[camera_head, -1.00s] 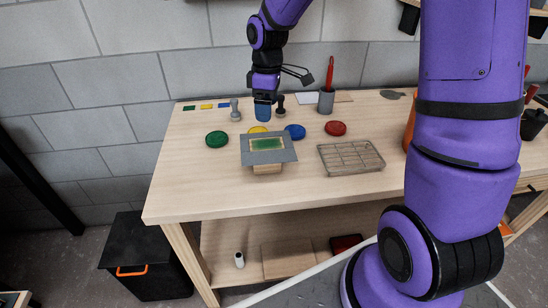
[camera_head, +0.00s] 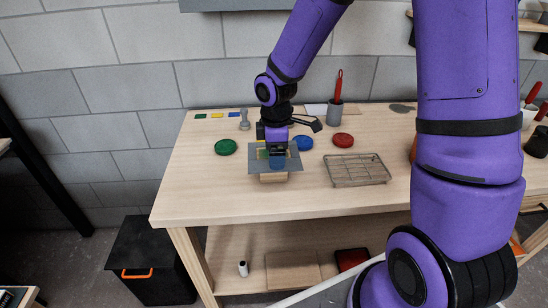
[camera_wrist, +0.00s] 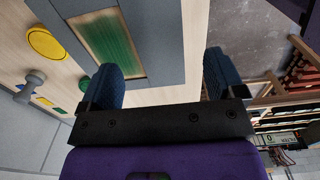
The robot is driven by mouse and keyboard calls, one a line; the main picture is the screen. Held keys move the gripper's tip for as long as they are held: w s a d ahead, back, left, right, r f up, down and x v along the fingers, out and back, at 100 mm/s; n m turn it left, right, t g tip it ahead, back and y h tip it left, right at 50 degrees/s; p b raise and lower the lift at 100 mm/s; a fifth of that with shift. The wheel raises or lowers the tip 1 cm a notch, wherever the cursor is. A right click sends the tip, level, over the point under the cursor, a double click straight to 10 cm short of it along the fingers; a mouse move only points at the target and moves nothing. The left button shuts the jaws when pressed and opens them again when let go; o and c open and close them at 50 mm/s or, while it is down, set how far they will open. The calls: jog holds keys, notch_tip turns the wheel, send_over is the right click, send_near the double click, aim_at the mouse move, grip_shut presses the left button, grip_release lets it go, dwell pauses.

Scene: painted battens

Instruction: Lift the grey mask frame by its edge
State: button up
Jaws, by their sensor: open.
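The grey mask frame (camera_head: 256,164) lies flat near the table's front, on a pale wooden block (camera_head: 272,178). In the wrist view the frame (camera_wrist: 166,40) fills the upper middle, with a green painted panel (camera_wrist: 108,42) showing in its opening. My gripper (camera_head: 277,161) is over the frame in the head view and hides much of its middle. In the wrist view my gripper (camera_wrist: 163,82) is open, with two blue fingertips apart. The frame's near border shows between them. I cannot tell whether a finger touches it. Nothing is held.
A green disc (camera_head: 225,147), blue disc (camera_head: 304,143) and red disc (camera_head: 343,140) surround the frame. A yellow disc (camera_wrist: 46,43) shows in the wrist view. A wire rack (camera_head: 358,170) stands right. A cup with a red-handled tool (camera_head: 335,113) stands behind. The table's front left is clear.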

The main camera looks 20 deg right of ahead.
jog(key=shift+f, duration=1.5)
jog(key=c, duration=1)
jog(key=shift+r, duration=0.15)
